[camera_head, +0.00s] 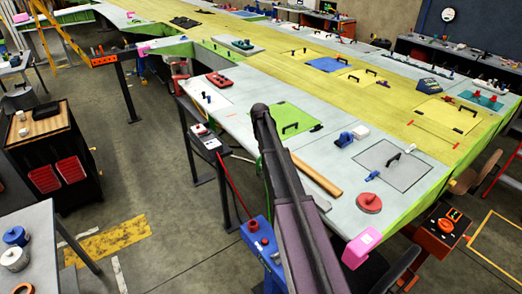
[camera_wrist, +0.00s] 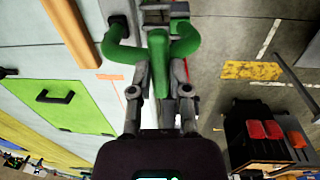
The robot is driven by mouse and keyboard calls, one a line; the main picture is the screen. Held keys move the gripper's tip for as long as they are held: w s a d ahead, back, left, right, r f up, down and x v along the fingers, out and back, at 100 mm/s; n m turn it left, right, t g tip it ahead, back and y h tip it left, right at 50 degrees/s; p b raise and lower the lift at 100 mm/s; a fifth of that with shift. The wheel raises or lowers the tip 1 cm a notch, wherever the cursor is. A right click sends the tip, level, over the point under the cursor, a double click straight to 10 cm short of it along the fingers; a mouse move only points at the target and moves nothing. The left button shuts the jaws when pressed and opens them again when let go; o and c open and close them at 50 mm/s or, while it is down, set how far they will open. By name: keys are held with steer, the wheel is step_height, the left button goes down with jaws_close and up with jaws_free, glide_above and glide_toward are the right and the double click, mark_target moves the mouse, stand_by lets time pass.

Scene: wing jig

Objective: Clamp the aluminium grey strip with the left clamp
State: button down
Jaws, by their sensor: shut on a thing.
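In the wrist view my gripper (camera_wrist: 161,85) is shut on the green handle of a clamp (camera_wrist: 158,50). The clamp has curved green arms to both sides and a grey metal head at the top edge of the picture. It is at the edge of the pale jig top, with floor to its right. In the head view my dark arm crosses the lower middle, and I cannot make out the gripper there.
A blue device (camera_head: 259,238) stands left of my arm. A black cart with red bins (camera_head: 70,170) stands on the left floor.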

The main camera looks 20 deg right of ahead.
steer(key=shift+d, duration=0.25)
steer(key=c, duration=0.6)
jaws_free()
steer(key=shift+d, duration=0.15)
steer(key=shift+a, duration=0.2)
